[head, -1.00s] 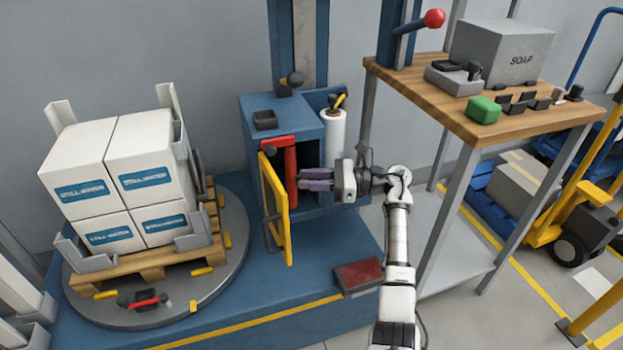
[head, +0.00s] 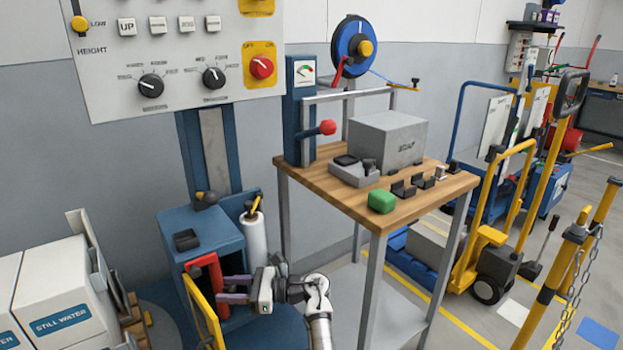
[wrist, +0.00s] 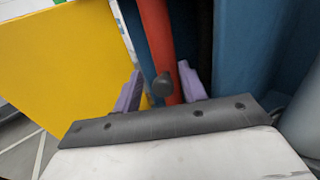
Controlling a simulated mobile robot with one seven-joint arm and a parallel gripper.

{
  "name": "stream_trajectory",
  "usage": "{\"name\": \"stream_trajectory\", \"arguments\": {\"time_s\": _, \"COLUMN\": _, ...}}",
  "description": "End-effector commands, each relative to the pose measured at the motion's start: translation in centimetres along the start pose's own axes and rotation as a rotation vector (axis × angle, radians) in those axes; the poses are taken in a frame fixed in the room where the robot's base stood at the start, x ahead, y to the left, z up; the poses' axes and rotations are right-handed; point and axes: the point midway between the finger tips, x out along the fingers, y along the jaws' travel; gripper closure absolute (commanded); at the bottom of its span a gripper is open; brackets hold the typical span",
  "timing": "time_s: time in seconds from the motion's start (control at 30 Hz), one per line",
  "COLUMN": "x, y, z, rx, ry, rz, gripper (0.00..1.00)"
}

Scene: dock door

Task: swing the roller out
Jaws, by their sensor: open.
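The red upright part (head: 207,262), which I take for the roller, stands in the opening of the blue cabinet (head: 198,228). In the wrist view it shows as a red bar (wrist: 157,40) with a dark round knob (wrist: 163,85). My gripper (head: 226,298) reaches in from the right at the opening. Its purple fingers (wrist: 161,92) are open, one on each side of the red bar and knob. I cannot tell whether either finger touches them. The yellow door (head: 203,318) stands open at the left; it also fills the wrist view's left (wrist: 65,50).
A white film roll (head: 254,235) stands at the cabinet's right side. A wooden-topped table (head: 330,190) with a grey box (head: 388,140) is to the right. White boxes (head: 62,300) stand at lower left. A control panel (head: 180,55) hangs above.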

Motion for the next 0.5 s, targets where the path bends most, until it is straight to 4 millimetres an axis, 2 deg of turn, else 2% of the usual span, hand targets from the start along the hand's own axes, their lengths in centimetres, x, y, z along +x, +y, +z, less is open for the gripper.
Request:
{"name": "stream_trajectory", "arguments": {"time_s": 0.03, "x": 0.2, "y": 0.1, "z": 0.7, "rx": 0.002, "ry": -0.002, "rz": -0.019, "gripper": 0.58}}
{"name": "stream_trajectory", "arguments": {"time_s": 0.5, "x": 2.1, "y": 0.4, "z": 0.7, "rx": 0.003, "ry": 0.0, "rz": -0.243, "gripper": 0.58}}
